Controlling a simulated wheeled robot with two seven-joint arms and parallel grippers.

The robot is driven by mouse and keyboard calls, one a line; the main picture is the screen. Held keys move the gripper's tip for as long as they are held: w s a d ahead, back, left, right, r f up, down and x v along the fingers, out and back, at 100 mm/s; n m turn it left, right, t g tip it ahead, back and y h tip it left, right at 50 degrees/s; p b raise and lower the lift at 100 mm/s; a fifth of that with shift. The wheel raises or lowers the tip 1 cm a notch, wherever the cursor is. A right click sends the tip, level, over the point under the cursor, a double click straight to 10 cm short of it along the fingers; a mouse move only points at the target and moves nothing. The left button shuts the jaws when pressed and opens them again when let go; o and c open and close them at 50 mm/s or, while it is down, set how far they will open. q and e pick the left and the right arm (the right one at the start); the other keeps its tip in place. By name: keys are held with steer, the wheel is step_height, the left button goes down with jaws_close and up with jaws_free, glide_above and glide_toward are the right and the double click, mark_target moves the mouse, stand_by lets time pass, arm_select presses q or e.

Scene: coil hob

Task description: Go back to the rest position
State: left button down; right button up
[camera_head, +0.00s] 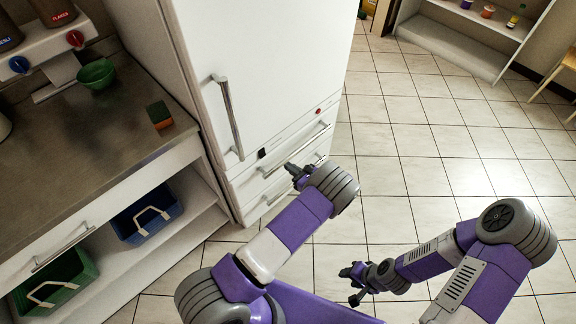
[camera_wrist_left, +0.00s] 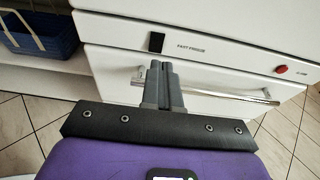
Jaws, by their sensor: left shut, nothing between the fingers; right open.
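My left gripper (camera_head: 298,174) is in front of the lower drawers of the white fridge (camera_head: 265,60) in the head view. In the left wrist view the fingers of my left gripper (camera_wrist_left: 162,78) are together and hold nothing. They overlap the drawer's metal handle (camera_wrist_left: 225,93) in that picture; whether they touch it I cannot tell. My right gripper (camera_head: 354,284) hangs over the tiled floor at the lower middle of the head view. It is apart from everything and its fingers are spread.
The counter (camera_head: 100,130) on the left carries a green bowl (camera_head: 96,74) and a sponge (camera_head: 159,115). Below it are a blue basket (camera_head: 146,218) and a green basket (camera_head: 56,284). A shelf unit (camera_head: 455,48) stands at the back right. The tiled floor (camera_head: 430,130) is open.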

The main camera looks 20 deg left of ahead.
stand_by(0.4)
arm_select(q)
steer(key=s+f+n+g+h, duration=0.4)
steer(key=s+f+g, duration=0.15)
steer(key=s, duration=0.45)
steer(key=s+f+n+g+h, duration=0.4)
steer(key=s+f, duration=0.2)
steer(key=s, duration=0.4)
steer(key=s+d+n+h, duration=0.6)
steer(key=s+d+n, duration=0.1)
steer(key=d, duration=0.1)
steer(key=d+r+n+t+h, duration=0.3)
steer(key=r+n+h, duration=0.1)
steer(key=n, duration=0.6)
steer(key=shift+s+r+n+t, duration=0.15)
steer(key=shift+r+n+t, duration=0.25)
steer(key=shift+r, duration=0.45)
